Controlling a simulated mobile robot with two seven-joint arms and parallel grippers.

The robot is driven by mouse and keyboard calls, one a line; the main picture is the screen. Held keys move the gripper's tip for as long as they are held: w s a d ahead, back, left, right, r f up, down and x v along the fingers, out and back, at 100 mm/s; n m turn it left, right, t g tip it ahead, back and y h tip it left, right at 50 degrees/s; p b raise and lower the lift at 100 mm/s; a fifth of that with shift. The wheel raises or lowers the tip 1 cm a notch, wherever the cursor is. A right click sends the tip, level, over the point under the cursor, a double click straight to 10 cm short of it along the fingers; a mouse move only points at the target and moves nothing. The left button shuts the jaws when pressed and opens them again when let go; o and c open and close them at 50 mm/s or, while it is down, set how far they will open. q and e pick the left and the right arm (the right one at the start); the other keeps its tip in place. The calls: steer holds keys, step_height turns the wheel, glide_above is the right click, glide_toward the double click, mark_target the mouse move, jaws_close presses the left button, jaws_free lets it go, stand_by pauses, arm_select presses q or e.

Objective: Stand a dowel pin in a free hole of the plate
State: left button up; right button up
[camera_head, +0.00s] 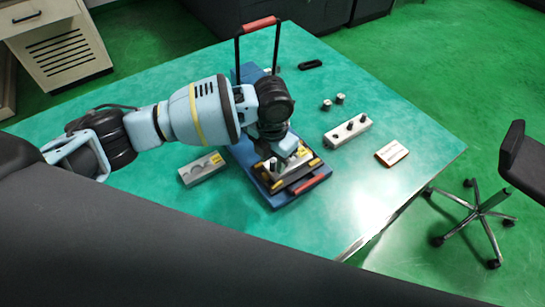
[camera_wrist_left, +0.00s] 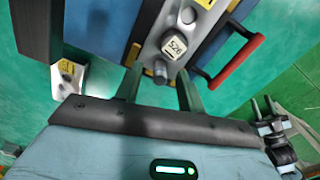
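A silver plate with yellow labels (camera_head: 300,172) lies on a blue board (camera_head: 252,178) with red handles. It shows from close up in the left wrist view (camera_wrist_left: 204,24). There a grey dowel pin (camera_wrist_left: 160,72) stands out from the plate, beside a pale block marked with digits. My left gripper (camera_wrist_left: 160,75) is open, its two fingers apart on either side of the pin, with gaps visible. In the head view my left gripper (camera_head: 275,158) is over the plate, and the wrist hides part of it. The pin's foot and the plate's holes are not clear. My right gripper is not in view.
Right of the board are a silver block with several dark pegs (camera_head: 347,132), two small cubes and a framed card (camera_head: 392,154). A black ring (camera_head: 310,65) lies farther back. A grey block with round recesses (camera_head: 202,169) lies left. The table's front right is clear.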

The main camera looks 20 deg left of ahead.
arm_select(q)
steer(key=shift+r, duration=3.9)
